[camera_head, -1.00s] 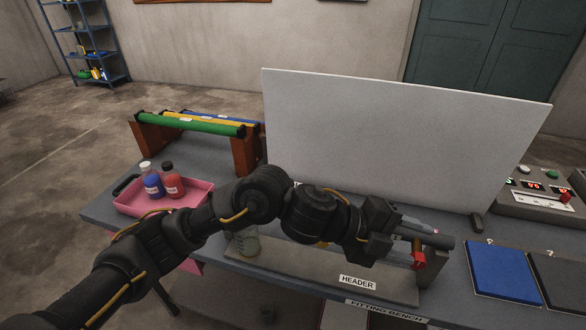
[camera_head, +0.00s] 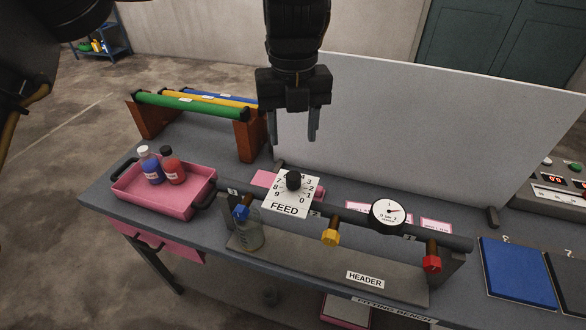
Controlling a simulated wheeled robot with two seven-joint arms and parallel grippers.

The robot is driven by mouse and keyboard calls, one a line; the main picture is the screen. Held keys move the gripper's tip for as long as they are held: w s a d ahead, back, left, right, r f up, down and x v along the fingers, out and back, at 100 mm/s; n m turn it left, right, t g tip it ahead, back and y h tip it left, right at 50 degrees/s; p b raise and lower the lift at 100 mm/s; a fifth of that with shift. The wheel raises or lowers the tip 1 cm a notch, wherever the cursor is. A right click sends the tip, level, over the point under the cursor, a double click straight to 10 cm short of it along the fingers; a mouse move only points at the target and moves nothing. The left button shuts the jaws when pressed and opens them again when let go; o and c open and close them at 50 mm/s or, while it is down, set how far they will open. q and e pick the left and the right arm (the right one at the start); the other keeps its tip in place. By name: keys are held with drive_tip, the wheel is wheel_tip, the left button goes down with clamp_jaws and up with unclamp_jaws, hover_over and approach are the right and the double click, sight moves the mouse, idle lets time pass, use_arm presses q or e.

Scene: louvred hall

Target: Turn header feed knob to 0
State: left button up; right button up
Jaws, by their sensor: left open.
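The header feed knob (camera_head: 293,180) is a small black knob on a white dial plate (camera_head: 283,208) marked FEED, with numbers around it. The plate stands on the header pipe (camera_head: 353,218). I cannot tell which number the knob points to. My left gripper (camera_head: 293,138) hangs pointing down above and behind the knob in the picture, its two fingers apart and empty. It does not appear to touch the knob. My right gripper is not in view.
The header carries a blue valve (camera_head: 241,212), a yellow valve (camera_head: 331,237), a red valve (camera_head: 432,262) and a round gauge (camera_head: 388,213). A pink tray (camera_head: 190,205) with two bottles sits left. A tall pale panel (camera_head: 415,130) stands behind.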

sight(293, 175)
use_arm(q)
wheel_tip(293, 175, down, 9)
drive_tip(key=shift+f+p, duration=0.1)
drive_tip(key=shift+p, duration=0.9)
drive_tip(key=shift+f, duration=0.75)
drive_tip(key=shift+c, duration=0.3)
drive_tip(key=c, duration=0.9)
